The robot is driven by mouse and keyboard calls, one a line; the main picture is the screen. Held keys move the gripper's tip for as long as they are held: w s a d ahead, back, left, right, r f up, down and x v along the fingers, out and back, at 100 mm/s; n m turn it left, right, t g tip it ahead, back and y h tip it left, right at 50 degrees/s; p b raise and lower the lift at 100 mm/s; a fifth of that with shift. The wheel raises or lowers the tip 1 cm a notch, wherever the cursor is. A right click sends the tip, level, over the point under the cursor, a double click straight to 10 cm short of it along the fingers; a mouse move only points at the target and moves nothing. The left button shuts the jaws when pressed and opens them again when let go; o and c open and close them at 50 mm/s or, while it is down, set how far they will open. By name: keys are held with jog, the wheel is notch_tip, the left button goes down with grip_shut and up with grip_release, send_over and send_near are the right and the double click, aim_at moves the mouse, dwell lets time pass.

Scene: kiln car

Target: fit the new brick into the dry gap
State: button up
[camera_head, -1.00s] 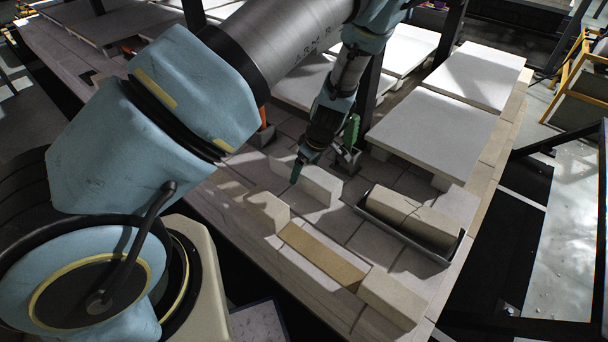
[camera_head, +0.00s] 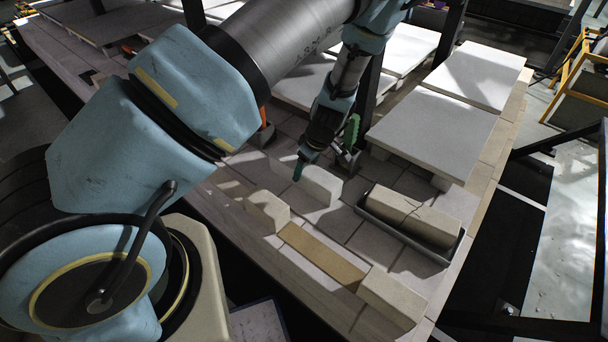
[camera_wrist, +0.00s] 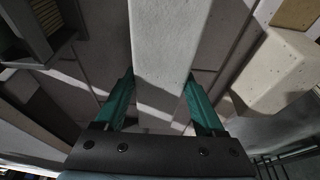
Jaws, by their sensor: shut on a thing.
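The new brick (camera_head: 321,186) is a pale block near the middle of the kiln car deck, behind the gap. My gripper (camera_head: 300,170) points down at its left end. In the wrist view the brick (camera_wrist: 165,40) lies between the two green fingers of my gripper (camera_wrist: 160,85), which is shut on it. Whether the brick rests on the deck or is just above it, I cannot tell. The dry gap (camera_head: 322,256) shows a flat tan floor between a left end block (camera_head: 268,211) and a right end block (camera_head: 391,297). The gap is empty.
A dark tray (camera_head: 448,261) holding a cracked brick (camera_head: 412,216) stands right of the new brick. Large pale slabs (camera_head: 435,130) lie behind, near a dark upright post. A green cactus-like object (camera_head: 351,130) shows just behind my gripper. The end block's surroundings are bare deck.

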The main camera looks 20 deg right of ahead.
grip_shut()
jog(key=shift+r+p, duration=0.35)
jog(key=shift+r, duration=0.15)
dwell(0.6)
jog(key=shift+r+p, duration=1.35)
jog(key=shift+r, duration=0.3)
